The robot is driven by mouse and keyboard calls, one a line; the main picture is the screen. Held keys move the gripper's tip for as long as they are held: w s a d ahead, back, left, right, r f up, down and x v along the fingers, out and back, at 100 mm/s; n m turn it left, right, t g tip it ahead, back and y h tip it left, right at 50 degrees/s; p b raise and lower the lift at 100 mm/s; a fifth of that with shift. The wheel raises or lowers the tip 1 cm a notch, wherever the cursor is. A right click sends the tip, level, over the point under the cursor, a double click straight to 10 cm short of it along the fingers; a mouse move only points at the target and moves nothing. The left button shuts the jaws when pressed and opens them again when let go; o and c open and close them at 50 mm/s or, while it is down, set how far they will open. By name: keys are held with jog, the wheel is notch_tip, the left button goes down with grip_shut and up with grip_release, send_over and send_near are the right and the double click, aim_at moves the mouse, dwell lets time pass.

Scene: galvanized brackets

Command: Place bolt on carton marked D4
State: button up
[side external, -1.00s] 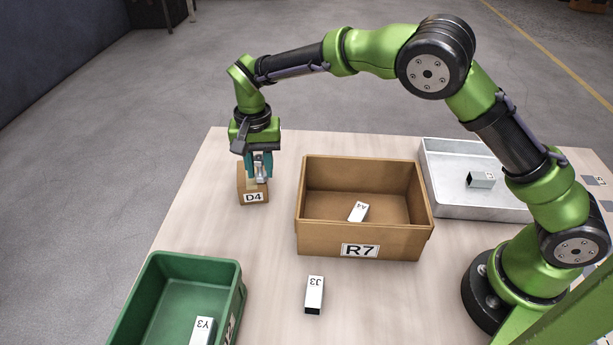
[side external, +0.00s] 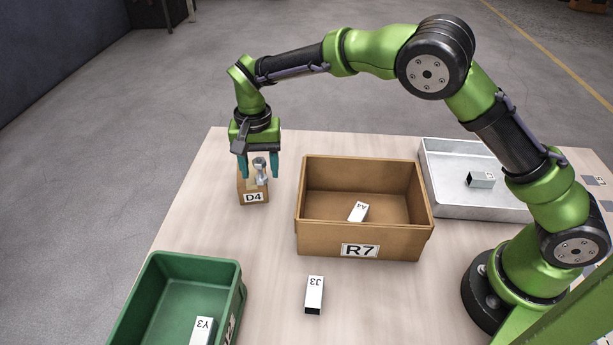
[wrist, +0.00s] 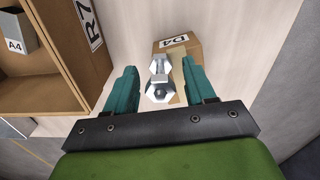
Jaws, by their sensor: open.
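The bolt (side external: 260,171) is a grey metal piece with a hexagonal head. It stands on top of the small brown carton marked D4 (side external: 253,198), at the left of the table. The wrist view also shows the bolt (wrist: 158,78) against the carton's top (wrist: 189,48). My gripper (side external: 260,176) is open, with its teal fingers apart on either side of the bolt. In the wrist view there is a gap between each finger and the bolt. The bolt's foot on the carton is partly hidden in the wrist view.
A brown box marked R7 (side external: 320,235) holds a bracket marked A4 (side external: 358,211). A green bin (side external: 233,290) holds bracket Y3 (side external: 203,330). Bracket J3 (side external: 314,294) lies on bare table. A grey tray (side external: 460,211) holds another bracket (side external: 481,180).

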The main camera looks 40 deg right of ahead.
aim_at(259, 158)
notch_tip(259, 158, up, 12)
jog(key=shift+f, duration=0.25)
jog(key=s+d+r+n+t+y, duration=0.1)
jog(key=s+d+r+t+y, duration=0.15)
jog(key=s+d+r, duration=0.75)
jog(key=s+d+f+n+t, duration=0.1)
jog(key=s+d+f+t, duration=0.1)
jog(key=s, duration=0.6)
jog(key=s+d+f+n+t, duration=0.1)
jog(key=s+d+f+t, duration=0.1)
jog(key=s, duration=0.5)
jog(key=shift+s+d+f+n+t, duration=0.35)
jog(key=shift+s+d+f, duration=0.1)
jog(key=shift+d, duration=0.5)
jog(key=shift+o, duration=0.3)
jog(key=shift+h, duration=0.25)
